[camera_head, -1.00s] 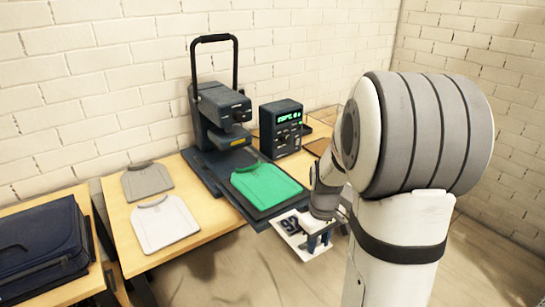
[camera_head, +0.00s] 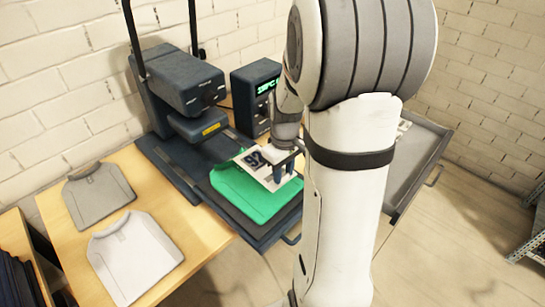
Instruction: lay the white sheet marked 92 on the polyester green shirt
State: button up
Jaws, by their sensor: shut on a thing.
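The green shirt (camera_head: 250,203) lies flat on the dark lower plate of the heat press (camera_head: 178,95). The white sheet marked 92 (camera_head: 251,161) is over the back right part of the shirt. My gripper (camera_head: 284,171) is shut on the right part of the sheet. I cannot tell whether the sheet touches the shirt or hangs just above it. My arm stands in front and hides the right side of the press plate.
The press head is raised behind the shirt. A control box (camera_head: 257,95) with a green display stands behind the sheet. A grey shirt (camera_head: 98,195) and a white shirt (camera_head: 134,257) lie on the wooden table (camera_head: 196,235) at left. A grey tray (camera_head: 408,165) is right of my arm.

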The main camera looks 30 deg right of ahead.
jog(key=shift+w+f, duration=0.1)
jog(key=shift+w, duration=0.05)
jog(key=shift+a+f+b, duration=0.1)
jog(key=shift+f+b, duration=0.65)
jog(key=shift+f, duration=0.05)
jog(key=f+b, duration=0.2)
jog(key=f, duration=0.1)
jog(key=f+b, duration=0.3)
jog(key=shift+s+f, duration=0.2)
jog(key=shift+f, duration=0.15)
jog(key=o, duration=1.2)
jog(key=shift+r, duration=0.15)
